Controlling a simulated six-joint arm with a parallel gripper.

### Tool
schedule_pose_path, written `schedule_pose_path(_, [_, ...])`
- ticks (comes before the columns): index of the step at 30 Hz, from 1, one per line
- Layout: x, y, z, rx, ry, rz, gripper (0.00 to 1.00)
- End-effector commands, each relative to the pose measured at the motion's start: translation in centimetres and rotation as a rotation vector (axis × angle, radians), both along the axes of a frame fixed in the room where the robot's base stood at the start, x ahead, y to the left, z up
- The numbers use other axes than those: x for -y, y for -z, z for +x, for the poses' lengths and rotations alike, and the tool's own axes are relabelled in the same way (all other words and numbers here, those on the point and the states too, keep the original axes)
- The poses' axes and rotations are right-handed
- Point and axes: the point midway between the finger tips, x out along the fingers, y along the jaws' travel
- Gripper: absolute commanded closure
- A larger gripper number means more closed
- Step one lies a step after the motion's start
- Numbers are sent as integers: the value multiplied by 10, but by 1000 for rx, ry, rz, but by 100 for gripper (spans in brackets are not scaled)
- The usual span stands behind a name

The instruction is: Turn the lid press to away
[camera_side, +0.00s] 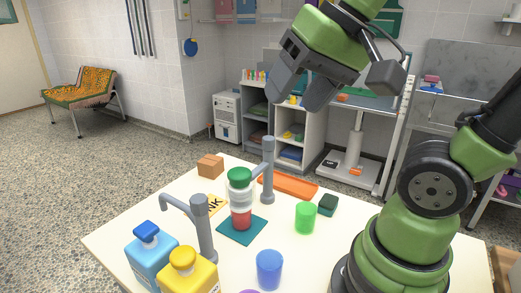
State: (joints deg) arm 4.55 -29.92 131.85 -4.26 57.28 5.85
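Two grey posts with swing arms stand on the white table; I cannot tell for certain which is the lid press. The rear grey post (268,178) has a short arm pointing left toward a clear jar (241,198) with a green lid (240,176) and red contents. I cannot tell whether this arm touches the lid. The front grey post (204,232) has its arm pointing to the upper left, clear of the jar. The jar stands on a teal mat (242,230). My gripper (299,101) is open and empty, high above the table.
Blue (150,262) and yellow (188,275) bottles stand at the front left. A blue cup (269,268), a green cup (306,216), a dark green block (328,204), an orange tray (289,187) and a brown box (210,166) are around the jar.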

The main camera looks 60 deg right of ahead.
Motion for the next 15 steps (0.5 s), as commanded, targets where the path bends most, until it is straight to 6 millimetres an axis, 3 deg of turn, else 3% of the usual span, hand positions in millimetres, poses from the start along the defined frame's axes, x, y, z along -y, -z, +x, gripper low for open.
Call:
schedule_pose_path(7, [55, 5, 72, -243, 349, 65, 41])
schedule_pose_path(15, [126, 47, 123, -453, 711, 117, 41])
